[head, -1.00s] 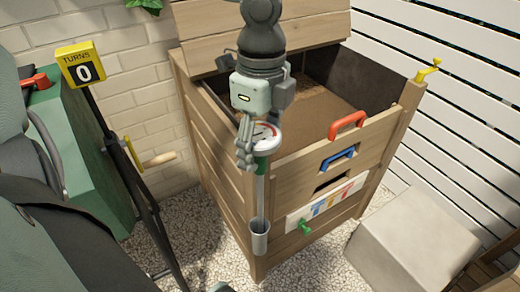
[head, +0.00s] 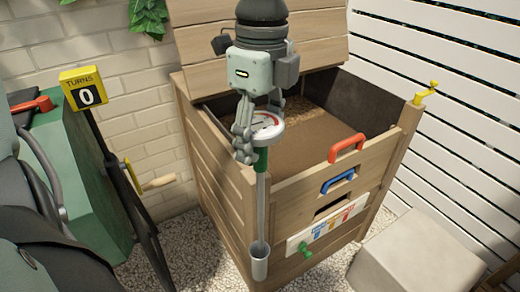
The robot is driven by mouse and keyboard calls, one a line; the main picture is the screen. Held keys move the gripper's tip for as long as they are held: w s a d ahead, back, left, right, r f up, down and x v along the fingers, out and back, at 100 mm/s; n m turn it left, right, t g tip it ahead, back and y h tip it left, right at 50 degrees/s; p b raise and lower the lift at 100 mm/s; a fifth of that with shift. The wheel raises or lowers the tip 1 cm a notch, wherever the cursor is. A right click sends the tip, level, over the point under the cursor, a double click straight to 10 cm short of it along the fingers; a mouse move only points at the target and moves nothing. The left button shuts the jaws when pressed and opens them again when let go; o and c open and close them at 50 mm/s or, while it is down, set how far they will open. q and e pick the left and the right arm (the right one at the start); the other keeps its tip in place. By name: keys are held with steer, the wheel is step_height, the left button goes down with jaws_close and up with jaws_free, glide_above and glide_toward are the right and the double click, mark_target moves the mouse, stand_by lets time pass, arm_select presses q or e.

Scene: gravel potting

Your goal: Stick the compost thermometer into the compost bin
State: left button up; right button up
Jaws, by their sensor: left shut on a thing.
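The compost thermometer has a round white dial (head: 267,123), a green collar and a long grey stem pointing down. My left gripper (head: 246,148) comes down from above and is shut on it just at the dial. The stem's lower end goes into a grey tube holder (head: 260,264) at the bin's near front corner, so its tip is hidden. The wooden compost bin (head: 222,185) stands behind, its slatted lid raised. Brown compost (head: 318,132) shows inside, behind and right of the dial. My right gripper is out of view.
The bin's front carries a red handle (head: 346,149), a blue handle (head: 338,181) and a green knob (head: 305,250). A yellow hook (head: 426,93) tops its right post. A turns counter (head: 84,90) stands left, and a pale block (head: 415,255) sits right on gravel.

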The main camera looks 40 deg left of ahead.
arm_select(q)
steer(key=shift+r, duration=7.55)
